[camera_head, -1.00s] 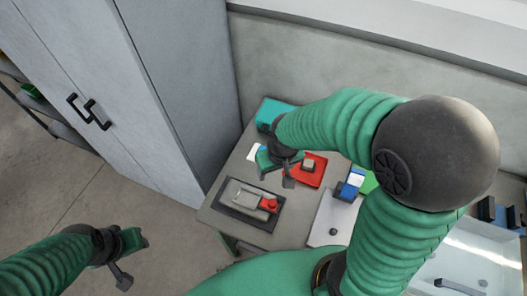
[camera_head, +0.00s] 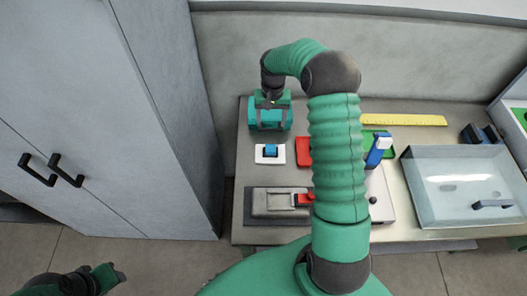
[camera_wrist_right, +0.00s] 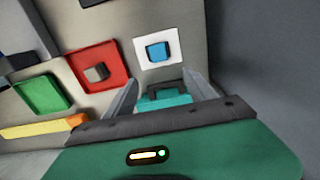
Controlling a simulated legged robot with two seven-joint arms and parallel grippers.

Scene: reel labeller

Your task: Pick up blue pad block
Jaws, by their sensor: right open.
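A small blue block (camera_head: 270,152) sits on a white square pad (camera_head: 260,159) at the left part of the table. In the right wrist view, the blue block (camera_wrist_right: 157,50) and white pad (camera_wrist_right: 144,63) lie ahead of the fingers, apart from them. My right gripper (camera_head: 271,103) is over a teal box (camera_head: 285,120) at the table's back left. In the wrist view the right gripper (camera_wrist_right: 163,80) is open, with part of the teal box (camera_wrist_right: 165,100) showing between its fingers. My left gripper (camera_head: 112,279) hangs at the lower left, away from the table; its jaws are unclear.
A red pad (camera_wrist_right: 78,62) with a grey block (camera_wrist_right: 97,73) lies beside the white pad. Beyond it are a green pad (camera_wrist_right: 40,95) and a yellow ruler (camera_head: 402,120). A grey device (camera_head: 270,201) stands in front; a clear bin (camera_head: 415,205) is at right.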

